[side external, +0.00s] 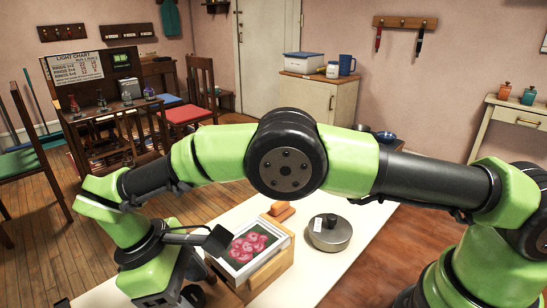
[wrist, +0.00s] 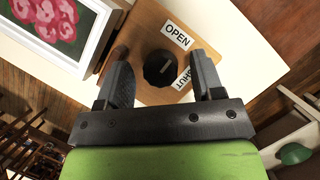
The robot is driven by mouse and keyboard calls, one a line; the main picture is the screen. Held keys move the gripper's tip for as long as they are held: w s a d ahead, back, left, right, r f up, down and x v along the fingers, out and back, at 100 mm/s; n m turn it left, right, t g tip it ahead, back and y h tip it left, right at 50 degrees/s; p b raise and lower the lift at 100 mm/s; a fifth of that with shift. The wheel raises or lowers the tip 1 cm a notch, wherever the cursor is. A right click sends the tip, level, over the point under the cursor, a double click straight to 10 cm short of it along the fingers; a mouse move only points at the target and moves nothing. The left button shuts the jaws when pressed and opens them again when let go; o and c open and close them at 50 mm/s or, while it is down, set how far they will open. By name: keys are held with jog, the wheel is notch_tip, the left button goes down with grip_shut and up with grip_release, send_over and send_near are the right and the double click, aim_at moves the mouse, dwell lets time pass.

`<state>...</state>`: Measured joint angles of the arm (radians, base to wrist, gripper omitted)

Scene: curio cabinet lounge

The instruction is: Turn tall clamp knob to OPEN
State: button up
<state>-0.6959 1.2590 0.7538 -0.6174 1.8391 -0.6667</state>
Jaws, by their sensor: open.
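In the wrist view a black round knob (wrist: 160,68) sits on an orange-brown wooden panel (wrist: 149,22). A pale slanted mark shows on its top; I cannot tell which label it points at. A white OPEN label (wrist: 176,36) is above right of the knob. A SHUT label (wrist: 181,84) is below right, partly covered by a finger. My gripper (wrist: 160,60) is open, with one finger on each side of the knob; contact is not clear. In the side view the knob and fingertips are hidden behind my arm.
A framed flower picture (side external: 252,247) lies on a wooden box (side external: 271,271) on the white table (side external: 350,258). A round grey tin (side external: 330,236) and an orange block (side external: 282,210) are near it. The table right of the tin is clear.

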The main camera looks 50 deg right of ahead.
jog(key=m+g+y, duration=0.1)
jog(key=m, duration=0.3)
jog(key=shift+d+m, duration=0.15)
jog(key=shift+m, duration=0.15)
jog(key=m+y, duration=0.2)
jog(key=m, duration=0.2)
jog(key=shift+m, duration=0.4)
jog(key=m+y, duration=0.2)
jog(key=m, duration=0.2)
jog(key=shift+d+m, duration=0.15)
jog(key=shift+m, duration=0.25)
jog(key=m+y, duration=0.1)
jog(key=m, duration=0.2)
jog(key=shift+m+t, duration=0.3)
jog(key=shift+t, duration=0.1)
jog(key=v, duration=1)
jog(key=s+d+r+n+t, duration=0.3)
jog(key=s+d+r+t, duration=0.4)
jog(key=s+d+r, duration=0.4)
jog(key=shift+s+d+r+t, duration=0.2)
jog(key=shift+d+r+t, duration=0.1)
jog(key=shift+d+r, duration=1.6)
jog(key=shift+f, duration=0.1)
